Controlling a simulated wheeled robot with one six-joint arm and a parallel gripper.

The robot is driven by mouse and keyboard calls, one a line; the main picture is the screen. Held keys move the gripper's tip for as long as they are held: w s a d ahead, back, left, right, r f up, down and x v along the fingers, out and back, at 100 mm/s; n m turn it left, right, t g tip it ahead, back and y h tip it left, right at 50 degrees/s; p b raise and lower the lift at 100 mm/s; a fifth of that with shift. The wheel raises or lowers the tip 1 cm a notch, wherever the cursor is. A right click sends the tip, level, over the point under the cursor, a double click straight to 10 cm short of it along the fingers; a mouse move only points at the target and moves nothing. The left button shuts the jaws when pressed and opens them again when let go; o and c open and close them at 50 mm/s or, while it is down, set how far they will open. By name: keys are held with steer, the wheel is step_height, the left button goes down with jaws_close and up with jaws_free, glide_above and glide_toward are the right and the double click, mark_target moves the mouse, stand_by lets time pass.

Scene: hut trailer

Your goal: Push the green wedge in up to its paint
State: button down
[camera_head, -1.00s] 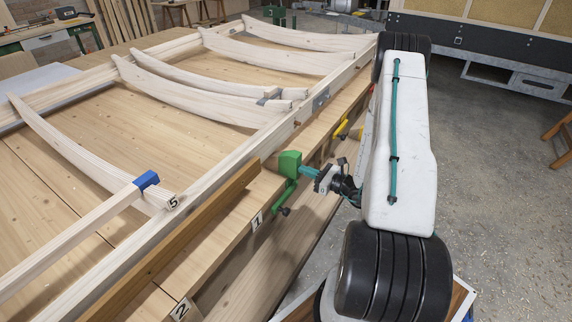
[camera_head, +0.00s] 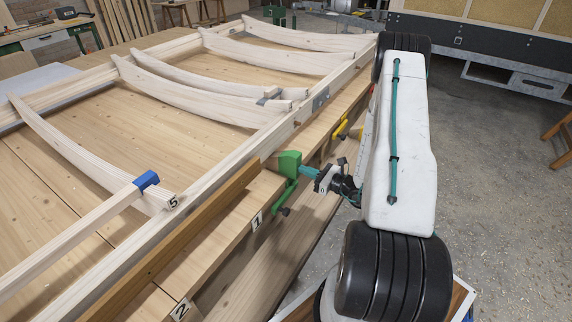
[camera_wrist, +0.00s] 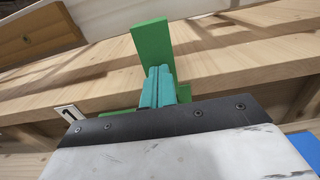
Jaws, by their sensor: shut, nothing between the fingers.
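My gripper (camera_head: 306,171) has teal fingers and is shut and empty, at the right side of the bench edge. Its fingertips (camera_wrist: 159,72) point at a green piece (camera_wrist: 152,45) in the wrist view and overlap its lower part; I cannot tell whether they touch. In the head view this green piece (camera_head: 289,163) looks like a clamp on the bench edge, with a bar and dark screw below. I cannot make out a separate green wedge or a paint line in either view.
A long wooden frame with curved ribs (camera_head: 190,98) lies on the bench. A brown strip (camera_head: 180,235) runs along its near side. A yellow clamp (camera_head: 341,127) sits farther along the edge. A batten (camera_head: 75,240) has a blue end piece (camera_head: 146,180). Concrete floor is open at right.

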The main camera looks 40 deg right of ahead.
mark_target(299, 157)
stand_by(0.4)
steer(key=x, duration=0.2)
steer(key=shift+w+a, duration=0.15)
steer(key=shift+w, duration=0.2)
stand_by(0.5)
steer(key=shift+s+d+r, duration=0.25)
steer(key=shift+s+r, duration=0.55)
steer(key=shift+r, duration=0.05)
steer(key=shift+s+d+r, duration=0.3)
steer(key=shift+s+r, duration=0.45)
steer(key=shift+r, duration=0.05)
steer(key=shift+s+d+r, duration=0.25)
steer(key=shift+s+r, duration=0.55)
steer(key=shift+r, duration=0.05)
